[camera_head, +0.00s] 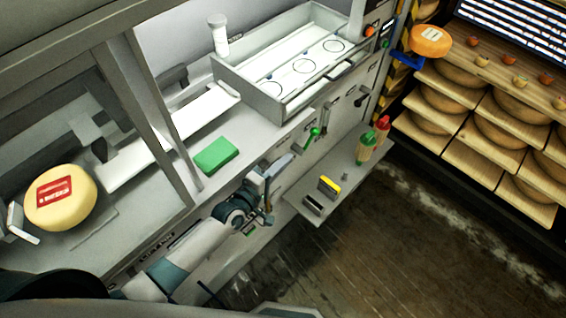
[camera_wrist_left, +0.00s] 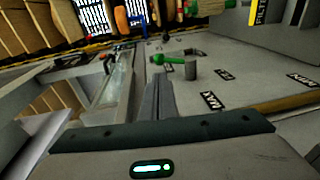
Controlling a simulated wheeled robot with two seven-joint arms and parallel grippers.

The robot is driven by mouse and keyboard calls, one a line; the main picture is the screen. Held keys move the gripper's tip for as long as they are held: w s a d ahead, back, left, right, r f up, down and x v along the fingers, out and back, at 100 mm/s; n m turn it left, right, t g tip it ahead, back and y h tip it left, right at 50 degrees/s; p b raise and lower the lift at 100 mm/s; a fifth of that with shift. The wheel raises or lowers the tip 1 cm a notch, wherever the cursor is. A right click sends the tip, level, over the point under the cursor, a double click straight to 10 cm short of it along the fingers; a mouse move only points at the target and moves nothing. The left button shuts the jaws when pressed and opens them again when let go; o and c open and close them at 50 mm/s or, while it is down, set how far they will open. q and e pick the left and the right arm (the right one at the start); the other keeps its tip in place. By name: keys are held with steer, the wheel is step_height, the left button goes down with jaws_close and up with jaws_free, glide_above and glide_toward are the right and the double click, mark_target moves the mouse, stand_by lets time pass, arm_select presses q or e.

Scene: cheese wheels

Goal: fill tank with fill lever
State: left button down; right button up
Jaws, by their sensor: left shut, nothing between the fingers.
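The tank (camera_head: 258,97) is an open grey basin with round marks on its white floor, at the top of the head view. A lever with a green handle (camera_head: 312,134) sits on the grey front panel below the tank. The green handle also shows in the left wrist view (camera_wrist_left: 176,60), ahead of the fingers. My left gripper (camera_head: 283,164) is shut and empty, to the left of and below the green lever, apart from it. In the left wrist view its closed fingers (camera_wrist_left: 158,98) point toward the panel. My right gripper is not in view.
A shelf (camera_head: 300,211) below the panel holds bottles (camera_head: 367,147) and a yellow-black item (camera_head: 329,187). A green sponge (camera_head: 216,154) lies on the counter. A cheese wheel (camera_head: 60,197) is at left. Cheese racks (camera_head: 475,150) stand at right. Floor in front is clear.

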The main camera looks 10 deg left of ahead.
arm_select(q)
steer(key=b, duration=0.4)
glide_toward(312, 134)
steer(key=x, duration=0.4)
steer(key=shift+w+d+f, duration=0.25)
steer(key=shift+w, duration=0.05)
steer(key=shift+x, duration=0.85)
steer(key=shift+w+r, duration=0.15)
